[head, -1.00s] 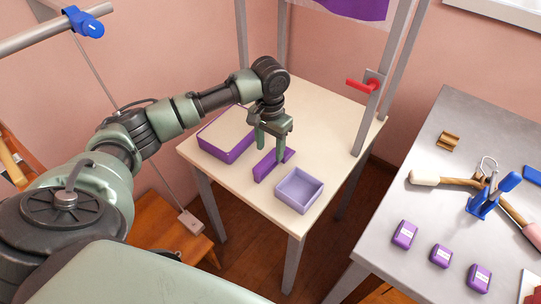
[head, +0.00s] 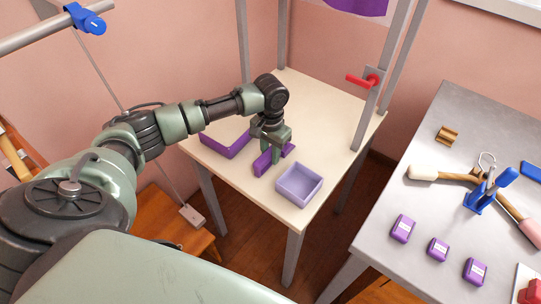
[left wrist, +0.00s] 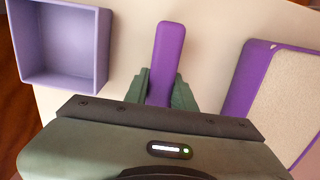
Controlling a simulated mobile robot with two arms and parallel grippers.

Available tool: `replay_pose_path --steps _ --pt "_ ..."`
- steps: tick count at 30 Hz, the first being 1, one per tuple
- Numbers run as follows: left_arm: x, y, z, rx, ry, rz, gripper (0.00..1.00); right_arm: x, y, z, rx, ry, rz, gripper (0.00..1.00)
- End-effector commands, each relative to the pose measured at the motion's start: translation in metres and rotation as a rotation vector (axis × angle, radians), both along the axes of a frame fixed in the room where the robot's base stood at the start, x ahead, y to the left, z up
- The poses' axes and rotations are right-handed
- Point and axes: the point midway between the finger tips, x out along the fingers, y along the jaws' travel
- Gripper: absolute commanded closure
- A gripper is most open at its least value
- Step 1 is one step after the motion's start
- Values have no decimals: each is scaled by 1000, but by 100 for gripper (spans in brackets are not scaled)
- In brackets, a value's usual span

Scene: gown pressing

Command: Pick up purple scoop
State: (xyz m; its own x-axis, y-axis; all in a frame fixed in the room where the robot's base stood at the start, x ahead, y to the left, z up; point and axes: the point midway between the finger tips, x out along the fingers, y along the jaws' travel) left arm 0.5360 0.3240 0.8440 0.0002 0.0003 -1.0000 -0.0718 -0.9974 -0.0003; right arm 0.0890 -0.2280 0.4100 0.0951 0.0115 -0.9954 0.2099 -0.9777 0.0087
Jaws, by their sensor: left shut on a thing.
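The purple scoop (head: 261,166) shows as a narrow purple bar on the cream-topped table (head: 322,118). In the left wrist view the scoop (left wrist: 170,48) runs lengthwise between my fingers. My left gripper (head: 271,156) reaches down onto it from above and is shut on it, with one finger on each side. The gripper also shows in the left wrist view (left wrist: 163,90). The fingers hide the scoop's middle in the head view. I cannot tell whether it still touches the table. My right gripper is not in view.
A lavender open box (head: 300,183) stands close to the right of the scoop. A purple-rimmed tray (head: 228,147) with a pale inside lies to the left. A metal post with a red handle (head: 362,81) rises at the table's right. A grey table (head: 400,190) holds several purple blocks and tools.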

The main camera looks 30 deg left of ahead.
Motion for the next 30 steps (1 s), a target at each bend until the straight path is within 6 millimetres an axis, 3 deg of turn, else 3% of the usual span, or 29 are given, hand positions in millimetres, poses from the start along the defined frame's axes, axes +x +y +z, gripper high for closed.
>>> replay_pose_path --steps 8,14,17,30 --pt "0 0 4 0 -1 0 100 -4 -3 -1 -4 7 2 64" --pt "1 0 25 0 -4 0 100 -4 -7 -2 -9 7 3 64" --pt "2 0 45 -1 -5 0 100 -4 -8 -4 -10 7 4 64" --pt "1 -1 165 -1 -4 -1 100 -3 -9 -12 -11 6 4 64"
